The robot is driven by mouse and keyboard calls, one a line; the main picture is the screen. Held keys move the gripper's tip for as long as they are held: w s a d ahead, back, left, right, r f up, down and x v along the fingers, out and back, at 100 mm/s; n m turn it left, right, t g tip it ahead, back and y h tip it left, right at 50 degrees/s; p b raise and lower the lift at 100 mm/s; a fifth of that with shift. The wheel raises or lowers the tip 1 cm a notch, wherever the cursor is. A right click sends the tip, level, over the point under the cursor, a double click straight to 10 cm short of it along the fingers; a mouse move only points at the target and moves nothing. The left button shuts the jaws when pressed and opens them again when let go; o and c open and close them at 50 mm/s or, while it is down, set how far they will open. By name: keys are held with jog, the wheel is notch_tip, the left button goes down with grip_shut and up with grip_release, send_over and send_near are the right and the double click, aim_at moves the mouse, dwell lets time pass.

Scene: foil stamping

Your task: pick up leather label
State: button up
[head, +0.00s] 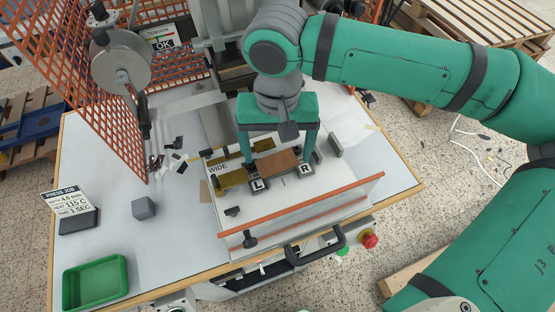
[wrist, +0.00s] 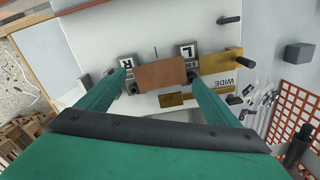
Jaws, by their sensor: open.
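The leather label (head: 277,164) is a brown rectangle lying flat on the white press bed, by the blocks marked L (head: 259,184) and R (head: 304,170). In the wrist view the fingertips (wrist: 161,75) stand left and right of the label with gaps. Whether the fingertips touch the bed is hard to tell.
A brass plate by the WIDE sign (head: 218,169) lies left of the label. A clear guard with an orange top edge (head: 300,205) stands in front. A green tray (head: 95,282), a grey cube (head: 144,208) and a red button (head: 369,240) are farther out. Orange mesh (head: 95,75) stands at left.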

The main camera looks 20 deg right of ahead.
jog(key=shift+w+f, duration=0.1)
jog(key=shift+f, duration=0.55)
jog(key=shift+a, duration=0.1)
jog(key=shift+f, duration=0.1)
jog(key=shift+f, duration=0.15)
jog(key=c, duration=0.8)
jog(key=shift+r, duration=0.2)
